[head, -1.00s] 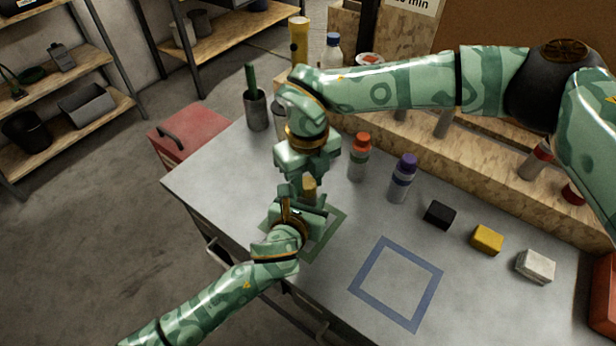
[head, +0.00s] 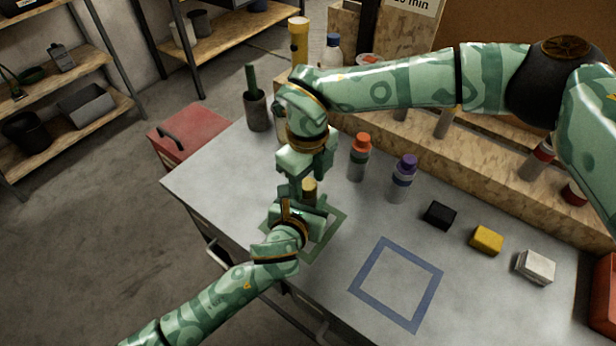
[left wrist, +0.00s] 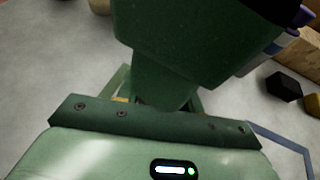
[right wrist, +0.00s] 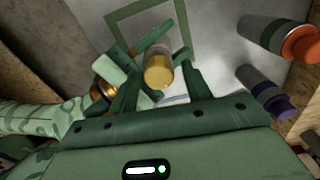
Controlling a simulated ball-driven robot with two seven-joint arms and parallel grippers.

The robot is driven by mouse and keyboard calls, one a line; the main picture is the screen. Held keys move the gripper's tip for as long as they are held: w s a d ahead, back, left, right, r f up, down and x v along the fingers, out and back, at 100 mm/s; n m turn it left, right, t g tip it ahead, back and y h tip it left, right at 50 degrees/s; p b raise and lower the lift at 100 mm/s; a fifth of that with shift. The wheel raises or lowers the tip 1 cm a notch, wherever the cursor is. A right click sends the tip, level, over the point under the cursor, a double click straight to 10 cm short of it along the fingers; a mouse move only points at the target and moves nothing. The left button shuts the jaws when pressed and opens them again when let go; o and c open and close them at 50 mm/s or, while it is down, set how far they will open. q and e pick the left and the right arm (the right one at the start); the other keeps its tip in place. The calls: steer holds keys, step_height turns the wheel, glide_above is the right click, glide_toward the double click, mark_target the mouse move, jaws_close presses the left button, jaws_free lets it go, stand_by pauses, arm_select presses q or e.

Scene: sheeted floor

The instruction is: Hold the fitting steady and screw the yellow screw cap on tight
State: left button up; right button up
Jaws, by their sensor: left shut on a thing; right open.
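The yellow screw cap (right wrist: 158,76) sits on top of the fitting (right wrist: 161,53), of which only a small pale part shows in the right wrist view. The cap also shows in the head view (head: 309,186). My left gripper (head: 308,208) is shut on the fitting from the front left, low over the green outlined square. My right gripper (right wrist: 160,62) is open above, pointing down, with a finger on either side of the cap and gaps visible. In the left wrist view the right gripper (left wrist: 175,60) hides the cap and most of the fitting.
An orange-capped bottle (head: 359,158) and a purple-capped bottle (head: 401,180) stand right of the grippers. Black (head: 439,215), yellow (head: 487,239) and white (head: 535,267) blocks lie farther right. The blue outlined square (head: 357,284) is empty.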

arm_select(q)
steer(key=shift+f, duration=0.15)
arm_select(e)
steer(key=n, duration=0.4)
steer(key=shift+n, duration=0.4)
steer(key=n, duration=0.4)
steer(key=shift+n, duration=0.3)
steer(key=n, duration=0.7)
steer(key=c, duration=1)
steer(key=m, duration=1)
steer(key=shift+m, duration=0.4)
steer(key=m, duration=0.8)
steer(key=shift+m, duration=0.4)
steer(key=o, duration=1.2)
steer(key=shift+c, duration=0.9)
